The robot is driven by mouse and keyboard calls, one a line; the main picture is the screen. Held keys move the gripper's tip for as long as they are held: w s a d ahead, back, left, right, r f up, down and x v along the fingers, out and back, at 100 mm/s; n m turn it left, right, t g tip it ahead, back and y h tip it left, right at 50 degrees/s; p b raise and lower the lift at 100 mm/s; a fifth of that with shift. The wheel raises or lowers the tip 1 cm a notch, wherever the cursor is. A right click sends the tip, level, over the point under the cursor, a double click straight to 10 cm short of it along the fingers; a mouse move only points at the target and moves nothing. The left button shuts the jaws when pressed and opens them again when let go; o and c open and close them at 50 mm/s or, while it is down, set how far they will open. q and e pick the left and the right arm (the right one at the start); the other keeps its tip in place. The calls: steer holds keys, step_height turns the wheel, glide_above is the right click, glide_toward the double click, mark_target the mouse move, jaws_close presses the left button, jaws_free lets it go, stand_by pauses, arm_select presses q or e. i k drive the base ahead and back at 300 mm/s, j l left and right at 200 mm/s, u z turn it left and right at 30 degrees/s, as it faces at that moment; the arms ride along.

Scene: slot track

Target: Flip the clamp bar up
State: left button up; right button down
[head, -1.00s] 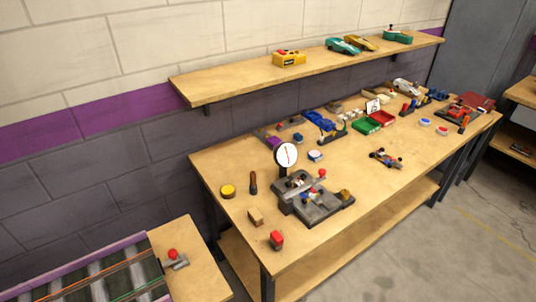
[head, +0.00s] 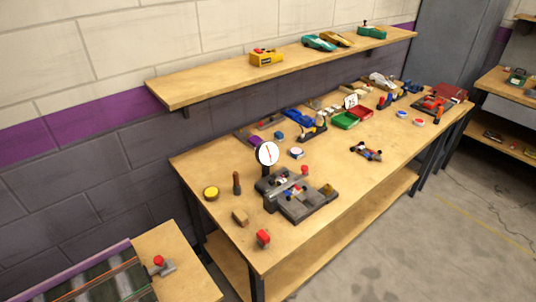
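The clamp fixture (head: 304,208) is a dark grey block near the left front of the workbench. Its grey clamp bar (head: 287,188) lies across the top, with a red knob (head: 304,169) at its far right end. The bar looks lowered, nearly level. A round white dial gauge with a red needle (head: 267,153) stands on a post at the fixture's back. Neither of my grippers is in view.
A red-topped block (head: 263,239), a wooden block (head: 240,217), a yellow disc (head: 211,194) and a dark handled tool (head: 237,183) surround the fixture. A small car (head: 366,152) stands to the right. A slot track (head: 95,280) is at lower left. Floor is clear at right.

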mark_target(289, 183)
steer(key=l+u, duration=0.2)
steer(key=u, duration=0.65)
steer(key=l+u, duration=0.2)
steer(key=l, duration=0.25)
steer(key=k+l+u, duration=0.1)
steer(key=l+u, duration=0.15)
steer(key=l, duration=0.2)
steer(key=k+l+u, duration=0.2)
steer(key=l, duration=0.25)
steer(key=k+l+u, duration=0.1)
steer(key=l+u, duration=0.15)
steer(key=l, duration=0.2)
steer(key=k+l, duration=0.1)
steer(key=l, duration=0.35)
steer(key=k, duration=0.05)
